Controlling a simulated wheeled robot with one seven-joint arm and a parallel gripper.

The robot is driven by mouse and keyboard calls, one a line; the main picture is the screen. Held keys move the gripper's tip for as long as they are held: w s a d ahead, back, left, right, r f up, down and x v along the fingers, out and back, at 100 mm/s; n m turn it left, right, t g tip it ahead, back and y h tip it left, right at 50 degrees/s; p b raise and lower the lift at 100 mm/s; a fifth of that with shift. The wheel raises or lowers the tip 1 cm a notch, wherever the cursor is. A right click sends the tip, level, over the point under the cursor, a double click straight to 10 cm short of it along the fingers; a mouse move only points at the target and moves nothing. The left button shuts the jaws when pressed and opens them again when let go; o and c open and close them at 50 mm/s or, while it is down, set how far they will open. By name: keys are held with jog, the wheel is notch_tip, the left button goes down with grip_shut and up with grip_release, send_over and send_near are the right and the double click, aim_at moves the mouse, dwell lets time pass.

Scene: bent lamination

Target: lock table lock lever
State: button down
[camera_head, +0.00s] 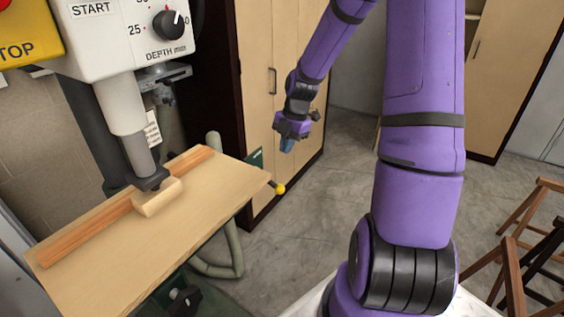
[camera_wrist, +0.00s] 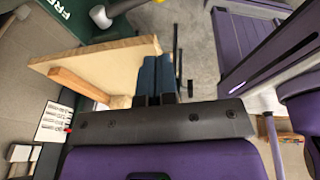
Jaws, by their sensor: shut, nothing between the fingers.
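A short dark lever with a yellow ball end (camera_head: 280,189) sticks out just past the right edge of the wooden machine table (camera_head: 110,262). A dark green plate (camera_head: 255,159) is behind it; in the wrist view a green sign (camera_wrist: 62,9) reads "FRE", cut off by the frame. No label names the lever, so I cannot tell for certain that it is the table lock. My gripper (camera_head: 287,146) is shut and empty, above and slightly right of the yellow ball, apart from it in the head view. Its blue fingers (camera_wrist: 157,78) lie close together in the wrist view.
A wooden fence with a block (camera_head: 158,197) lies on the table beneath the machine's spindle (camera_head: 145,160). A black knob (camera_head: 186,299) is below the table. Wooden cabinets (camera_head: 292,92) stand behind my gripper, and stools (camera_head: 515,270) stand at right. Open floor lies between.

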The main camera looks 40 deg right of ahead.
send_over(279, 185)
jog(key=s, duration=0.1)
jog(key=x, duration=0.3)
jog(key=d+x, duration=0.1)
jog(key=x, duration=0.4)
jog(key=shift+s+d+f, duration=0.25)
jog(key=shift+f, duration=0.35)
jog(key=f, duration=0.1)
jog(key=w+f, duration=0.1)
jog(key=shift+w+d+f, duration=0.1)
jog(key=shift+d+f, duration=0.05)
jog(key=shift+f, duration=0.25)
jog(key=shift+w+f, duration=0.15)
jog(key=shift+f, duration=0.3)
jog(key=shift+d+f, duration=0.1)
jog(key=shift+f, duration=0.05)
jog(key=shift+f+t+y, duration=0.3)
jog(key=shift+f+t, duration=0.35)
jog(key=shift+t, duration=0.15)
jog(key=shift+f+t+y, duration=0.4)
jog(key=shift+f+t, duration=0.45)
jog(key=shift+t, duration=0.15)
jog(key=shift+w+f+n+t+y, duration=0.3)
jog(key=shift+f+t+y, duration=0.1)
jog(key=shift+f+t, duration=0.45)
jog(key=shift+w+a+f, duration=0.25)
jog(key=shift+f, duration=0.2)
